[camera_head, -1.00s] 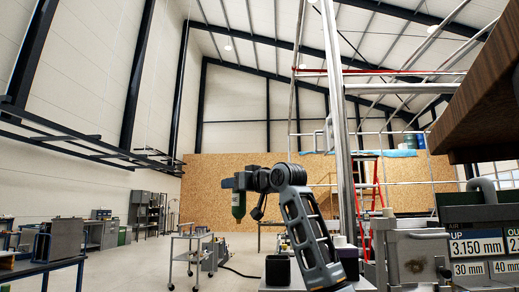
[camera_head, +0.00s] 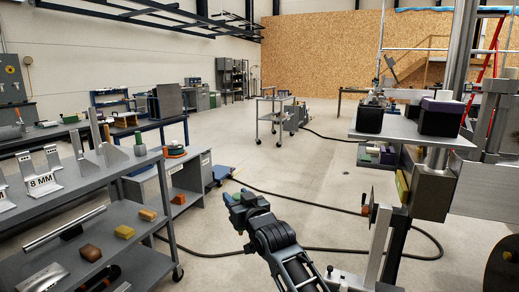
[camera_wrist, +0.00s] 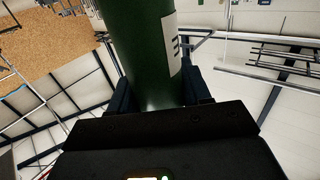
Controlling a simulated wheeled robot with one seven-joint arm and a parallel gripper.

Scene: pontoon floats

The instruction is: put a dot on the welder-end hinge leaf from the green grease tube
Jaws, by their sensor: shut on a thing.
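My gripper (camera_head: 238,198) is ahead of me, low in the middle of the head view, over open floor. It is shut on the green grease tube (camera_wrist: 145,40). In the wrist view the tube is a dark green cylinder with a white label, between the two dark fingers. Its nozzle is not clear to see. Grey metal bracket-like pieces (camera_head: 41,177) stand on the left bench near an "8 MM" label. I cannot tell which thing is the welder-end hinge leaf. The gripper is well apart from the bench.
The left bench (camera_head: 65,232) has a lower shelf with a bar and small blocks. A grey stand (camera_head: 398,150) with dark boxes is at right. A dark cable (camera_head: 312,205) lies across the floor. A trolley (camera_head: 268,115) stands farther back, with clear floor before it.

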